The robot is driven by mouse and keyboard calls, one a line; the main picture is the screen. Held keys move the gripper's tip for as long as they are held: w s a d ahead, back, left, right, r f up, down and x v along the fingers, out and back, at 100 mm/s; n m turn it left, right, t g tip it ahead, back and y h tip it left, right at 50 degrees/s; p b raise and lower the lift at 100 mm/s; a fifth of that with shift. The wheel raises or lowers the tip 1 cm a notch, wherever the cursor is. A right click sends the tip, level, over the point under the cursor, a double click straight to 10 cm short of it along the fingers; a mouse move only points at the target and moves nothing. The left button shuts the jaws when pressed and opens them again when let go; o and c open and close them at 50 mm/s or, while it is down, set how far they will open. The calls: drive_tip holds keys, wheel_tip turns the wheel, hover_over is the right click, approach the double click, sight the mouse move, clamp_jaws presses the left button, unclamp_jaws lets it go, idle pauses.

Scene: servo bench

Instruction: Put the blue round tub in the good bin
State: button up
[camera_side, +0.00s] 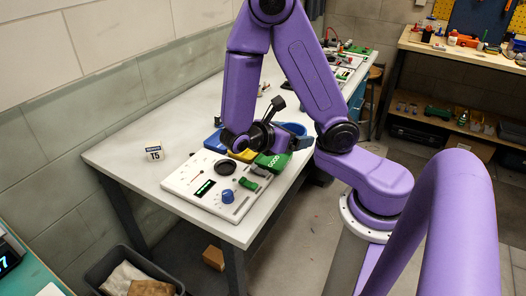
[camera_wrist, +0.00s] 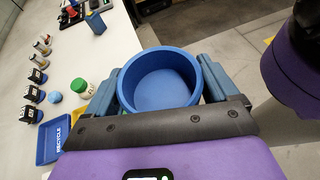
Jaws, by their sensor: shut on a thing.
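The blue round tub (camera_wrist: 160,88) is between the two fingers of my gripper (camera_wrist: 161,76) in the wrist view, its open top facing the camera. It looks empty. In the side view the tub (camera_side: 295,128) is held above the bench near its right edge, partly hidden by my gripper (camera_side: 292,138). The green good bin (camera_side: 272,163), marked GOOD, sits on the bench just below and in front of my gripper. The good bin cannot be made out in the wrist view.
A yellow bin (camera_side: 243,155) and a blue bin (camera_side: 213,143) stand left of the good bin. The blue one reads RECYCLE in the wrist view (camera_wrist: 50,153). A white panel with a blue knob (camera_side: 227,196) lies in front. A T5 sign (camera_side: 153,153) stands left.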

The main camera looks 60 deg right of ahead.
drive_tip(key=w+d+f, duration=0.1)
drive_tip(key=w+f, duration=0.1)
drive_tip(key=w, duration=0.1)
drive_tip(key=w+d+f, duration=0.1)
drive_tip(key=w+f, duration=0.2)
drive_tip(key=w, duration=0.1)
drive_tip(key=w+d+f, duration=0.1)
drive_tip(key=w+f, duration=0.2)
drive_tip(key=shift+w+d+f, duration=0.25)
drive_tip(key=shift+w+d, duration=0.1)
drive_tip(key=shift+d, duration=0.05)
drive_tip(key=f, duration=0.2)
drive_tip(key=shift+w+d+f, duration=0.1)
drive_tip(key=shift+w+f, duration=0.1)
drive_tip(key=shift+f, duration=0.6)
drive_tip(key=shift+f, duration=0.4)
drive_tip(key=shift+s+f, duration=0.1)
drive_tip(key=shift+f, duration=0.15)
drive_tip(key=o, duration=0.8)
drive_tip(key=shift+o, duration=0.2)
drive_tip(key=shift+r, duration=0.1)
